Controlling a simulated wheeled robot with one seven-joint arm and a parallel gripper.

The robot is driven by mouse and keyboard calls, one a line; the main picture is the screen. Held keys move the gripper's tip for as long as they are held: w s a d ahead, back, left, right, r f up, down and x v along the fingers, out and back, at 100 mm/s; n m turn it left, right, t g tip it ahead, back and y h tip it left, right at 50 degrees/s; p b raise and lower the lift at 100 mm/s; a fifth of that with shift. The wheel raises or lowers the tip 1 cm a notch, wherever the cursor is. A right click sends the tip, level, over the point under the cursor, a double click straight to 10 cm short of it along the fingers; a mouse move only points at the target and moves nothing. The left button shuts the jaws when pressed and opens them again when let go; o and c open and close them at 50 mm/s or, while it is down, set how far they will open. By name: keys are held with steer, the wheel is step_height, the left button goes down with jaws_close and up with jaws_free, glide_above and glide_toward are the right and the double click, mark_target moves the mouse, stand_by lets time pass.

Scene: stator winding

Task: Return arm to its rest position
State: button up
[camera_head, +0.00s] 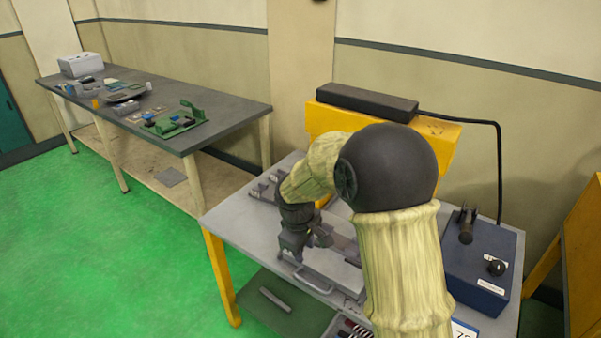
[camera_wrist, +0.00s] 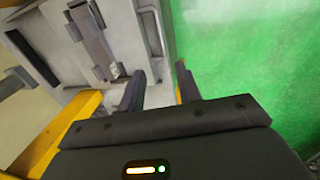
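My arm reaches over a grey-topped workbench (camera_head: 228,218) in the head view and hides part of it. My gripper (camera_head: 300,250) is above the left part of this bench, pointing down. In the wrist view, the two dark fingers of my gripper (camera_wrist: 158,92) stand apart with nothing between them. Green floor and the bench edge show beyond the fingertips. In the wrist view, a grey fixture with a metal bar (camera_wrist: 92,40) lies on the bench to the left of the fingers, apart from them.
A blue control box (camera_head: 480,265) stands at the bench's right. A black bar (camera_head: 367,101) sits on the yellow frame (camera_head: 325,120) behind. A second table (camera_head: 235,108) at the back left holds a green fixture (camera_head: 178,122) and several small parts. Green floor (camera_head: 90,240) is clear on the left.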

steer(key=s+d+r+m, duration=0.2)
steer(key=s+d+m, duration=0.3)
steer(key=s, duration=0.3)
steer(key=s+d+r+m+y+p, duration=0.1)
steer(key=s+d+r+m, duration=0.1)
steer(key=s+d+m, duration=0.4)
steer(key=s+d, duration=0.2)
steer(key=s, duration=0.1)
steer(key=shift+s+d+t, duration=0.3)
steer(key=shift+t, duration=0.1)
